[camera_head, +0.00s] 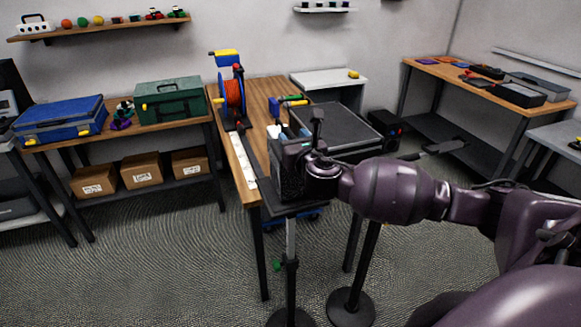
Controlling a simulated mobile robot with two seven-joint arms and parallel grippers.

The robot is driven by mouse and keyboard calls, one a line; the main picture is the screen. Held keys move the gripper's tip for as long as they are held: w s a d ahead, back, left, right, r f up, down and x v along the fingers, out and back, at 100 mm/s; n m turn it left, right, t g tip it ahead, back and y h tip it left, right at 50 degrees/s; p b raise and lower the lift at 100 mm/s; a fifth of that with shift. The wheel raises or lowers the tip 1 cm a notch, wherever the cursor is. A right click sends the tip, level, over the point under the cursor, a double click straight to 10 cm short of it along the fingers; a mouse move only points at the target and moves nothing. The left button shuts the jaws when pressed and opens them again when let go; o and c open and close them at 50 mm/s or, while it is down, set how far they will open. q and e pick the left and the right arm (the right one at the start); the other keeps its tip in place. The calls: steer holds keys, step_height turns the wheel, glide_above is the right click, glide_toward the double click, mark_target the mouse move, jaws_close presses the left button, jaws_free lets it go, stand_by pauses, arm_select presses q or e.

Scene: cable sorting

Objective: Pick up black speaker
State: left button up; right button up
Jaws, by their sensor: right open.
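The black speaker (288,178) is a dark upright box with a mesh-like side. It stands on the flat top of a black stand with a thin pole (291,238), at the front edge of the wooden table. My right gripper (312,148) is at the upper right side of the speaker, with its dark fingers near the speaker's top. It is open. The wrist hides part of the speaker's right side, and I cannot tell whether the fingers touch it. My left gripper is not in view.
A second stand base (350,306) is on the floor to the right. Toolboxes stand on the left bench. Carpet at lower left is clear.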

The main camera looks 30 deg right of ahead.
steer(key=shift+w+d, duration=0.25)
steer(key=shift+w, duration=0.4)
jaws_close()
stand_by(0.9)
steer(key=shift+r, duration=0.15)
